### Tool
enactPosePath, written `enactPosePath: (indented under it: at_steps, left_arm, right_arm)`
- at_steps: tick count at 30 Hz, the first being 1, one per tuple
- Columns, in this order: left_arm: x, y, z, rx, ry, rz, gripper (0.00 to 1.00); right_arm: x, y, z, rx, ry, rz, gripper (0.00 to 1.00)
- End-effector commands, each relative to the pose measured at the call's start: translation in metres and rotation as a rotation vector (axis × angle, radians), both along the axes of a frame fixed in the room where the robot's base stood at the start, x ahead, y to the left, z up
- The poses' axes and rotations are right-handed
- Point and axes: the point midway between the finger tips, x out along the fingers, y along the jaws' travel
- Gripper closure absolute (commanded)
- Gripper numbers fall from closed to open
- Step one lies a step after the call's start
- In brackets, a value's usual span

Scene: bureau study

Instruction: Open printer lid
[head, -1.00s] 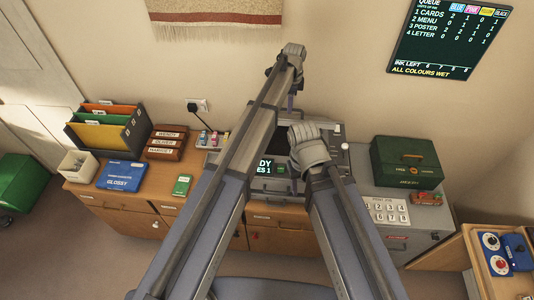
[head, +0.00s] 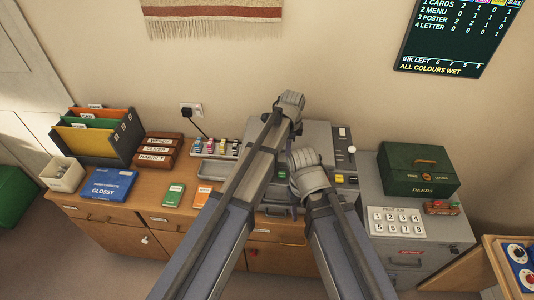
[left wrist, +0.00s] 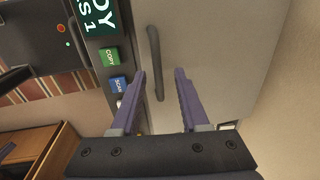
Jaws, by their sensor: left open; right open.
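The printer's light grey lid (head: 318,136) shows behind my arms in the head view and appears to lie flat. In the left wrist view the lid (left wrist: 215,55) fills the middle and right, with a dark bar handle (left wrist: 155,62) along its panel-side edge. My left gripper (head: 290,112) is over the lid. Its fingers (left wrist: 161,78) are open, one on either side of the handle's near end; contact cannot be told. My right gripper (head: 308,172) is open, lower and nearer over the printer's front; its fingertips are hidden.
The control panel with green COPY (left wrist: 109,57) and blue SCAN (left wrist: 118,83) buttons runs beside the lid. Right of the printer are a green box (head: 418,170) and a number pad (head: 397,221). Ink bottles (head: 215,147) and coloured cards (head: 174,194) lie to the left.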

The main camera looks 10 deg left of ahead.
Motion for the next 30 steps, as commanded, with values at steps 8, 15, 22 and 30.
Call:
enactPosePath:
  at_steps: [8,15,22,30]
  left_arm:
    - [-0.006,0.0,0.013,0.0,-0.04,0.0,0.55]
    - [-0.012,0.0,0.043,0.0,-0.039,0.0,0.55]
    - [-0.019,0.0,0.078,0.0,-0.039,-0.001,0.55]
    - [-0.051,0.042,0.067,-0.042,-0.016,0.284,0.55]
  right_arm:
    - [0.0,0.0,0.011,0.0,0.0,0.0,0.5]
    - [0.0,0.0,0.041,0.0,0.0,0.0,0.5]
    - [0.0,0.0,0.077,0.0,0.0,0.0,0.5]
    - [0.0,0.0,0.066,0.0,0.0,0.0,0.5]
